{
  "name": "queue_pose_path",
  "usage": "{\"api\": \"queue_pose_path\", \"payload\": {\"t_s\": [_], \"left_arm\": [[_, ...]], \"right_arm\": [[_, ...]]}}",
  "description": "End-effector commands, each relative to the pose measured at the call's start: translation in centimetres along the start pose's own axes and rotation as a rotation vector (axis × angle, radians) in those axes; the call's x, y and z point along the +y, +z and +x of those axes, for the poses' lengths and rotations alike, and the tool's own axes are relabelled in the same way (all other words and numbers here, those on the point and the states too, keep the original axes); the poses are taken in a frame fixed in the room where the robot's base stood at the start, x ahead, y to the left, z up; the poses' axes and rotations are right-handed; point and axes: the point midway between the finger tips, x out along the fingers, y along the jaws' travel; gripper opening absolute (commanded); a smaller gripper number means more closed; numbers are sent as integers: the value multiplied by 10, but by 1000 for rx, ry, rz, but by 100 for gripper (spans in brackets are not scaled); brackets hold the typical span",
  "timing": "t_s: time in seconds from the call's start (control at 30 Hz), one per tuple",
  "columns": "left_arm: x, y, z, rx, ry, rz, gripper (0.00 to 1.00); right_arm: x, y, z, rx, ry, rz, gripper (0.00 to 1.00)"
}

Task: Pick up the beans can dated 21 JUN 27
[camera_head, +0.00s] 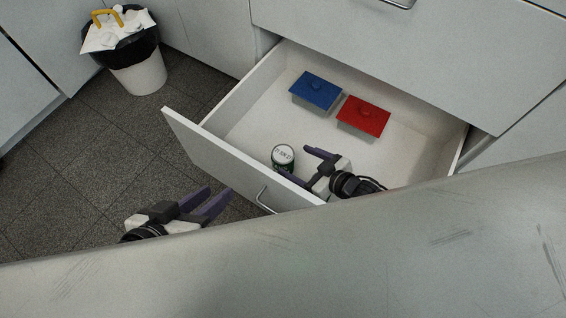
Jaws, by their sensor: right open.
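A small can (283,158) with a pale lid and green side stands in the open drawer (231,133), close to its front panel. Dark print shows on its lid, too small to read surely. My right gripper (297,163) is inside the drawer, just right of the can, open and empty. One purple finger is beyond the can's right side, the other near its lower right; I cannot tell if they touch it. My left gripper (219,190) is open and empty outside the drawer, over the floor to the lower left.
A blue lidded box (316,90) and a red lidded box (363,116) lie further back in the drawer. The drawer front has a metal handle (263,199). A grey countertop (300,260) crosses the foreground. A trash bin (139,76) stands at upper left.

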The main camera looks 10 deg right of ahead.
Motion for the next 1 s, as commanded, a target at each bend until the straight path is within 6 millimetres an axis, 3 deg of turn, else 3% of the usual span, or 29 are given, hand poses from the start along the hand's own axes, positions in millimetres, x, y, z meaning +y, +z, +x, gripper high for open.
{"api": "queue_pose_path", "payload": {"t_s": [0.3,0.63,0.9,0.97,1.0], "left_arm": [[16,-16,-4,102,68,-27,31],[20,-21,-8,117,79,-32,31],[19,-21,-8,116,78,-31,31],[19,-21,-8,116,78,-31,31],[19,-21,-8,116,78,-31,31]], "right_arm": [[-5,0,46,1,0,0,77],[-5,-4,50,0,0,0,75],[-5,-3,49,0,0,0,30],[-5,-3,49,0,0,0,20],[-5,-6,50,5,-1,0,19]]}}
